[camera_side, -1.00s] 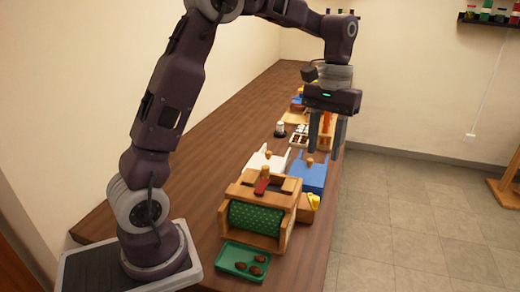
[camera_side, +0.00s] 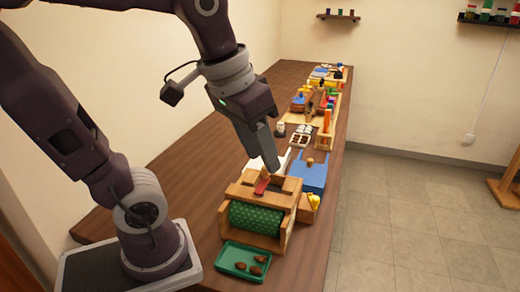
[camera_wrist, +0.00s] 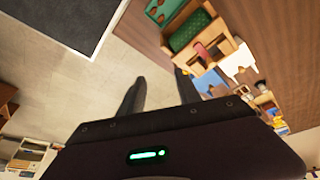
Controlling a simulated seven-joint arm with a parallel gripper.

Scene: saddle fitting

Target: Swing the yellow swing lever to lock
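The yellow swing lever (camera_side: 314,201) shows as a small yellow part on the right side of a wooden fixture (camera_side: 290,218). The fixture holds a green dotted roll (camera_side: 256,219) and has a red piece (camera_side: 262,185) on top. The fixture also shows in the wrist view (camera_wrist: 222,42), but I cannot clearly make out the lever there. My gripper (camera_side: 270,166) is over the back of the fixture, left of and above the lever, and tilted. In the wrist view its two fingers (camera_wrist: 160,88) stand apart with nothing between them.
A green tray (camera_side: 228,262) with brown pieces lies in front of the fixture. A blue block (camera_side: 309,170) with a wooden knob stands behind it. Several small items line the table's right edge farther back. The table's left part (camera_side: 180,195) is clear.

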